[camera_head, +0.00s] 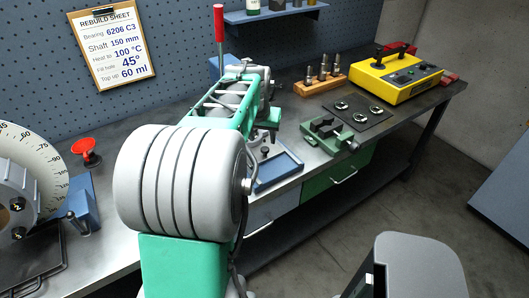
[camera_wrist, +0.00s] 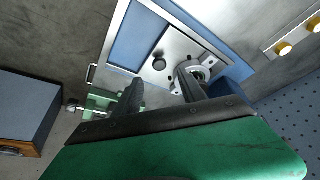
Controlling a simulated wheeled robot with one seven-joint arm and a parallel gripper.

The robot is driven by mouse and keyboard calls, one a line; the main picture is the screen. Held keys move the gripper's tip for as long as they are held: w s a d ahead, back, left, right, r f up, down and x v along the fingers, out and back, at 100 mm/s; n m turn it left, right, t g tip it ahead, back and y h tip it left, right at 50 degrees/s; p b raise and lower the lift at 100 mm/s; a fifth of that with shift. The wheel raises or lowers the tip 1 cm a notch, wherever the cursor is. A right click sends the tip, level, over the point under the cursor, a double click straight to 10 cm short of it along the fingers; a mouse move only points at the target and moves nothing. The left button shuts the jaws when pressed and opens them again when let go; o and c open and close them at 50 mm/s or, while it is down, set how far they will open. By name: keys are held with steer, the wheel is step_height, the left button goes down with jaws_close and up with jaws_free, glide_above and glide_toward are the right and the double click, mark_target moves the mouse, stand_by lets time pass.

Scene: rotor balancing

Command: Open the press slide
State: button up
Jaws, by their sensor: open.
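A silver plate with a dark round knob (camera_wrist: 160,63) and several holes lies at one end of a blue, silver-edged tray-like base (camera_wrist: 137,40); this looks like the press slide. A round metal ring seat (camera_wrist: 201,73) is beside the knob, partly behind a finger. In the head view the blue base (camera_head: 288,166) is on the bench, partly behind my arm. A red-handled lever (camera_head: 219,22) rises behind the arm; the press body is mostly hidden. My gripper (camera_wrist: 158,76) is open and empty, its dark fingers over the plate on both sides of the knob. Contact cannot be told.
A green vise (camera_head: 326,132) stands right of the blue base, near the bench front. Behind it are a dark mat (camera_head: 375,123) with rings, a wooden rack (camera_head: 318,80) and a yellow control box (camera_head: 397,77). A red funnel-like piece (camera_head: 87,149) is at left.

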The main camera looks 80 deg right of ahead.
mark_target(265, 149)
steer(key=p+x, duration=0.1)
steer(key=x, duration=0.6)
steer(key=shift+d+f, duration=0.15)
steer(key=shift+f, duration=0.1)
jaws_close()
steer(key=shift+s, duration=0.1)
stand_by(1.0)
